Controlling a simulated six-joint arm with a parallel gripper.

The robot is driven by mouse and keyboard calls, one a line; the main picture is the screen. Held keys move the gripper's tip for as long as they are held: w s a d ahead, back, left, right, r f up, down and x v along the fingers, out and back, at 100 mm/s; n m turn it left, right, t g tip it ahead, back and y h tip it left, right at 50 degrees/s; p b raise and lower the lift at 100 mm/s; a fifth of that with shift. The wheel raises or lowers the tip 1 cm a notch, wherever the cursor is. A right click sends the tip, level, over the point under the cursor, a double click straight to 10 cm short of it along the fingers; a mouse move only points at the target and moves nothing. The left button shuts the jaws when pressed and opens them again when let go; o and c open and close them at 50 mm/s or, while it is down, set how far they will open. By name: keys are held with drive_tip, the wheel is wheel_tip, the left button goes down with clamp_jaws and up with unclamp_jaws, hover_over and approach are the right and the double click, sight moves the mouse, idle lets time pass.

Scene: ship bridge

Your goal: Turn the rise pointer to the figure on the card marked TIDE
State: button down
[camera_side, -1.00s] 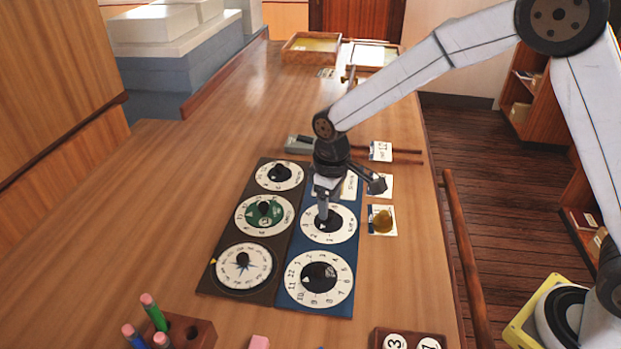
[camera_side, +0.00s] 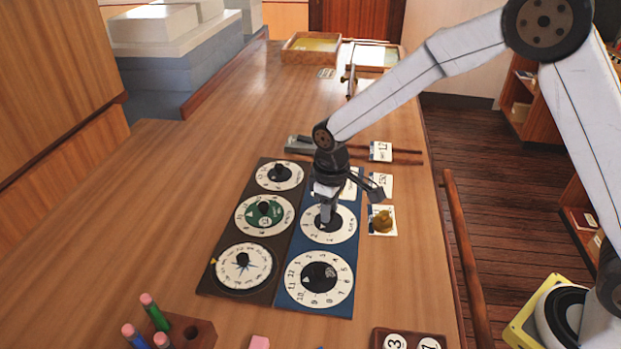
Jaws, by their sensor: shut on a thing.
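My gripper (camera_side: 327,215) points down over the upper white dial (camera_side: 345,233) on the blue board (camera_side: 292,284). It is shut on that dial's dark knob (camera_side: 324,226), which it partly hides. Several small white cards lie right of the boards: one with a figure like 12 (camera_side: 381,151), one (camera_side: 382,185) partly behind my wrist, and one (camera_side: 379,228) under a brass-coloured lump (camera_side: 382,220). Their wording is too small to read, so I cannot tell which is marked TIDE. A lower numbered dial (camera_side: 319,278) with a dark centre sits nearer on the blue board.
A dark board (camera_side: 222,287) on the left carries a compass dial (camera_side: 243,268), a green-centred dial (camera_side: 264,213) and a white dial (camera_side: 280,175). Trays (camera_side: 311,46) are at the back. The table's left side is clear.

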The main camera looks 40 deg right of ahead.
drive_tip(key=shift+m, duration=0.3)
drive_tip(key=m, duration=0.3)
drive_tip(key=shift+m, duration=2.1)
drive_tip(key=shift+c, duration=2)
unclamp_jaws()
drive_tip(key=shift+r, duration=0.15)
drive_tip(key=shift+r, duration=3.85)
